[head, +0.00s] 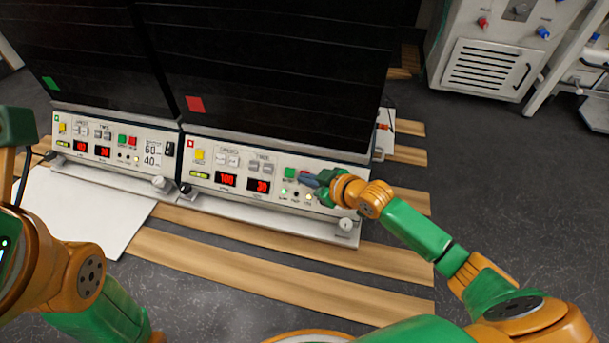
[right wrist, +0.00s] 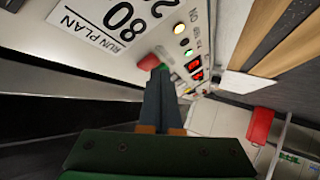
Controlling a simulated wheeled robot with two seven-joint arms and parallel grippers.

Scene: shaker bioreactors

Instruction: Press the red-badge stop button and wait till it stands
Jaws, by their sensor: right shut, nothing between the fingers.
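The red-badge shaker has a dark lid with a red square badge (head: 194,104) and a pale control panel (head: 330,229). Its two displays read 100 (head: 226,180) and 30 (head: 258,186) in red. Its green button (head: 290,173) shows just left of my right fingertips. My right gripper (head: 309,180) is shut and empty, its tips at the panel. In the right wrist view, the red stop button (right wrist: 149,62) lies right at the closed fingertips (right wrist: 160,70); whether they touch it I cannot tell. The gripper hides it in the head view.
A green-badge shaker (head: 50,83) stands left, its panel (head: 115,152) also lit. Wooden slats (head: 270,270) and a pale board (head: 85,215) lie in front. A white cabinet (head: 490,65) stands at the back right. Dark floor (head: 510,190) is clear on the right.

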